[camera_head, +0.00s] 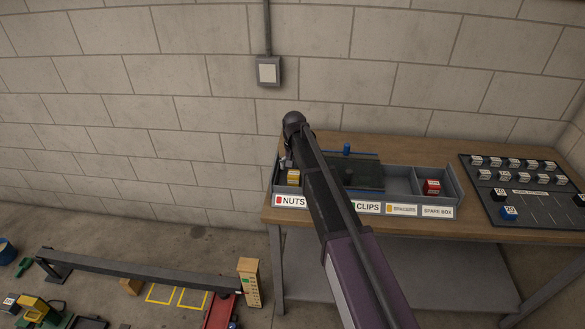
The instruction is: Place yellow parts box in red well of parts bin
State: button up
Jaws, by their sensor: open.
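The grey parts bin (450,199) stands on the wooden bench, with labelled wells along its front. The leftmost label reads NUTS and has a red tag (278,200). A small yellow parts box (293,177) sits in that leftmost well, apparently upright on its floor. My gripper (287,163) is open, small and dark in this view, just above and behind the yellow box. I cannot tell whether its fingers touch the box. My arm crosses in front of the bin and hides part of its middle wells.
A red box (431,187) sits in the bin's right well, labelled SPARE BOX. A dark plate with blue edges (366,174) lies around the bin's middle. A dark board (520,192) with several small blocks is at right. A grey beam (140,272) stands on the floor at left.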

aim_at(294, 173)
notch_tip(294, 173, up, 9)
jog(key=p, duration=0.8)
jog(key=shift+f, duration=0.1)
dwell(0.6)
jog(key=s+d, duration=2.3)
jog(key=s, duration=0.4)
jog(key=shift+s, duration=0.25)
